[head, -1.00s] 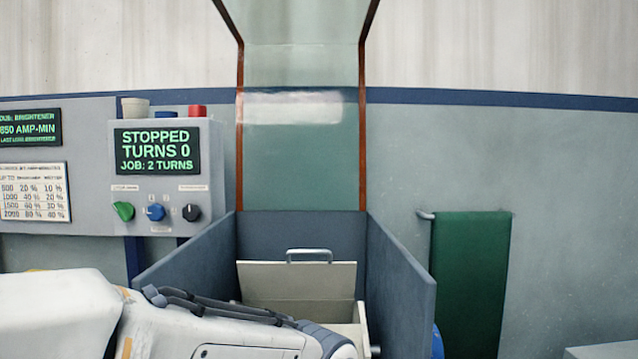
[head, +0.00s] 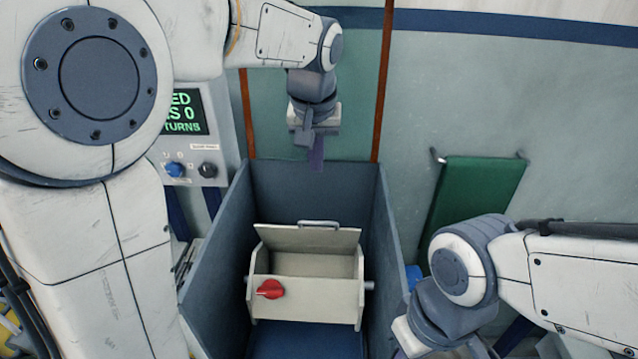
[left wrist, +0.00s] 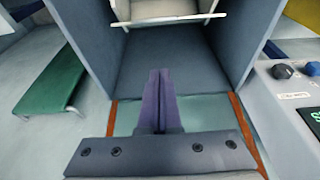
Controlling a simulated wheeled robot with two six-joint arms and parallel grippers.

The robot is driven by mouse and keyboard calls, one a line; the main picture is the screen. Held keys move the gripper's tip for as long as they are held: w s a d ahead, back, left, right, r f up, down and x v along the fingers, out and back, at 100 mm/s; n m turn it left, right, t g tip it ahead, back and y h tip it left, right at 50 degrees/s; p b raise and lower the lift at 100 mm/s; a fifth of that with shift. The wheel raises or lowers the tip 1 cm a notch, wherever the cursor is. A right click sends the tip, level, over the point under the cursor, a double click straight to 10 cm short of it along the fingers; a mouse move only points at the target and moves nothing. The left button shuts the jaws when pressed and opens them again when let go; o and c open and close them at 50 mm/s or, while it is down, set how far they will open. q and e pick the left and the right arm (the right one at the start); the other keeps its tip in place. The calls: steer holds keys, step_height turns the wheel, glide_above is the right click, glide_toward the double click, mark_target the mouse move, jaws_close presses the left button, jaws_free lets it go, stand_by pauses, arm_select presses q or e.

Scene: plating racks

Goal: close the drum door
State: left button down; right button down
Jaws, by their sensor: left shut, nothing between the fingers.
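The cream drum (head: 305,308) sits inside the blue-grey bay. Its door (head: 305,238) stands open, raised at the back of the opening, with a grey handle (head: 318,223) on its top edge. A red knob (head: 270,289) is on the drum's front. My left gripper (head: 317,165) is shut and empty, pointing down near the bay's back wall, behind and above the door, apart from it. In the left wrist view its fingers (left wrist: 158,100) are together, and the door's edge with the handle (left wrist: 170,18) shows at the top. My right gripper (head: 440,345) is at the bottom edge, fingers mostly cut off.
The bay's side walls (head: 216,262) rise on both sides of the drum. A control box (head: 192,165) with knobs stands at left, partly hidden by my left arm.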

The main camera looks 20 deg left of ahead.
arm_select(q)
steer(key=p, duration=0.3)
glide_above(317, 228)
steer(key=w, duration=0.3)
step_height(317, 228, down, 8)
steer(key=f, duration=0.1)
steer(key=shift+s+a+f+p, duration=0.1)
steer(key=shift+s+f+p, duration=0.1)
steer(key=shift+s+f, duration=0.3)
steer(key=shift+s+a+f+p, duration=0.15)
steer(key=shift+s+f, duration=0.15)
steer(key=shift+s, duration=0.3)
steer(key=shift+s+d+f, duration=0.2)
steer(key=shift+s+f, duration=0.2)
steer(key=shift+s, duration=0.05)
